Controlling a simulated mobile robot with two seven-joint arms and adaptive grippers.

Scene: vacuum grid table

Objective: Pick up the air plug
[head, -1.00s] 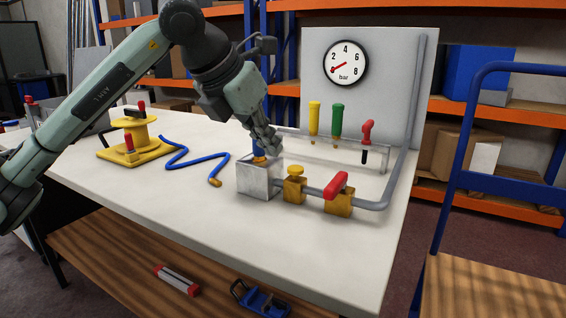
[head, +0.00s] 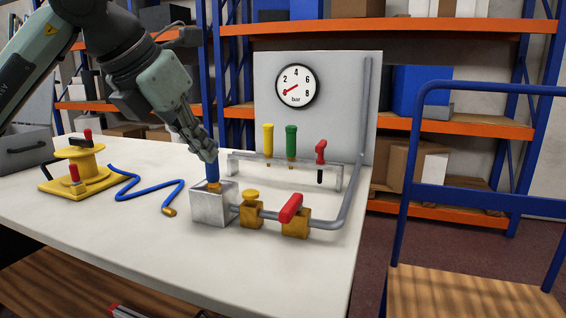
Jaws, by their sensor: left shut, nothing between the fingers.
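The air plug (head: 213,173) is a blue upright piece with a brass base. It stands on top of a grey metal block (head: 208,208) on the white table. My left gripper (head: 209,154) is shut and empty, with its fingertips at the top of the plug, pointing down. The fingertips overlap the plug's upper end in the picture, and I cannot tell if they touch it. My right gripper is out of view.
A valve with a red handle (head: 290,208) and a brass knob (head: 251,194) sit right of the block. A blue hose (head: 148,189) and a yellow reel (head: 80,165) lie left. Behind are a tool rack (head: 255,163) and gauge panel (head: 340,100). The front table area is clear.

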